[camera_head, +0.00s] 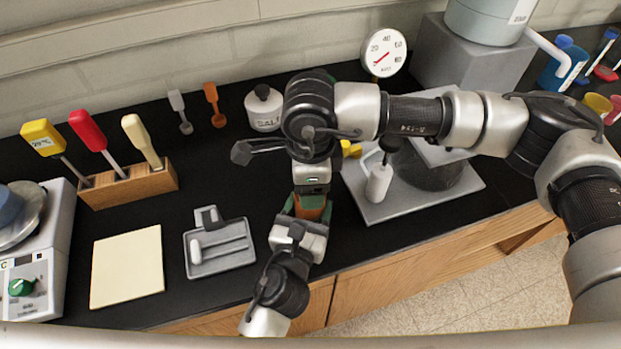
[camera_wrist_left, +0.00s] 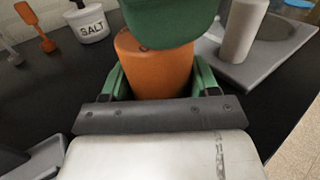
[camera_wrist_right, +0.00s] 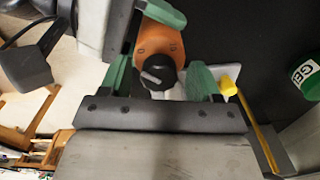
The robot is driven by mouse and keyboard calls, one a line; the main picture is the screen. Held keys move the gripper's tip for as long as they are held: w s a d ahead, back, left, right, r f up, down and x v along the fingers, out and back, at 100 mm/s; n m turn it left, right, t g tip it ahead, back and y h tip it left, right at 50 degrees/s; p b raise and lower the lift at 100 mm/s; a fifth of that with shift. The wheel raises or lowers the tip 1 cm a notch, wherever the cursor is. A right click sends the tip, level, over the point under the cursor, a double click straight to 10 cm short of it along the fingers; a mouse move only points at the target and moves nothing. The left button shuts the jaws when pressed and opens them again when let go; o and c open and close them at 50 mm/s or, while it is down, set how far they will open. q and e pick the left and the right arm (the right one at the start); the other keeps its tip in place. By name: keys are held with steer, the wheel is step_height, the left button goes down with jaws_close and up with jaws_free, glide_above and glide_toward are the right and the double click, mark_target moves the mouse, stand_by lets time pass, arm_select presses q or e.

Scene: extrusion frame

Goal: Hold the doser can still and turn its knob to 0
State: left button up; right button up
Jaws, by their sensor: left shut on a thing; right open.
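The orange doser can (camera_wrist_left: 155,70) stands upright between the green fingers of my left gripper (camera_wrist_left: 160,80), which is shut on its sides. In the head view the can (camera_head: 312,207) is mostly covered by my arms. My right gripper (camera_wrist_right: 162,78) is above the can's top, pointing down, with its green fingers open. In the right wrist view the black knob (camera_wrist_right: 160,72) with a pale grey mark lies between these fingers, with gaps at both sides. No scale numbers are readable on the can. In the left wrist view a right finger hides the knob.
A salt jar (camera_head: 263,112) stands behind the can. A grey tray (camera_head: 222,262) lies to the left on the black counter, and a grey stand base (camera_head: 385,208) with a white cylinder (camera_head: 378,184) to the right. The counter's front edge is close.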

step_height(320, 180, up, 12)
stand_by(0.5)
arm_select(q)
steer(key=o, duration=1.1)
